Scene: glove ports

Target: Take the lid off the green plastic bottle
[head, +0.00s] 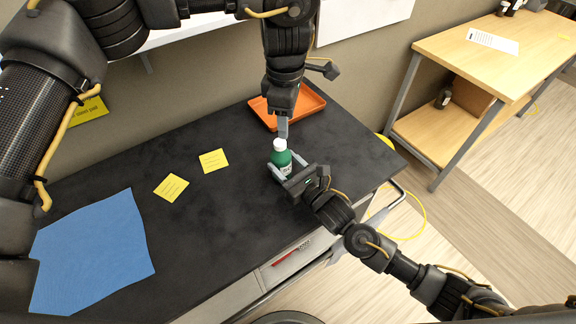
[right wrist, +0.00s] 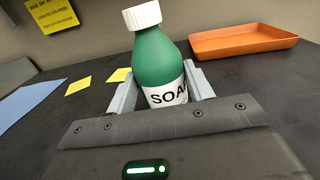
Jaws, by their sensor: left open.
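The green plastic bottle (head: 281,160) stands on the dark tabletop, with a white label that reads "SOA…" in the right wrist view (right wrist: 160,62). Its white lid (head: 279,144) is on its neck, and the lid also shows in the right wrist view (right wrist: 142,15). My right gripper (head: 284,166) is shut on the bottle's body, one grey finger on each side. My left gripper (head: 283,127) points down just above the lid. It is open, though its fingers overlap in the head view, and nothing shows between them.
An orange tray (head: 314,102) lies behind the bottle, close to my left arm. Two yellow notes (head: 213,160) and a blue cloth (head: 95,250) lie to the left. The tabletop between the notes and the bottle is clear. A wooden bench (head: 500,52) stands apart at the right.

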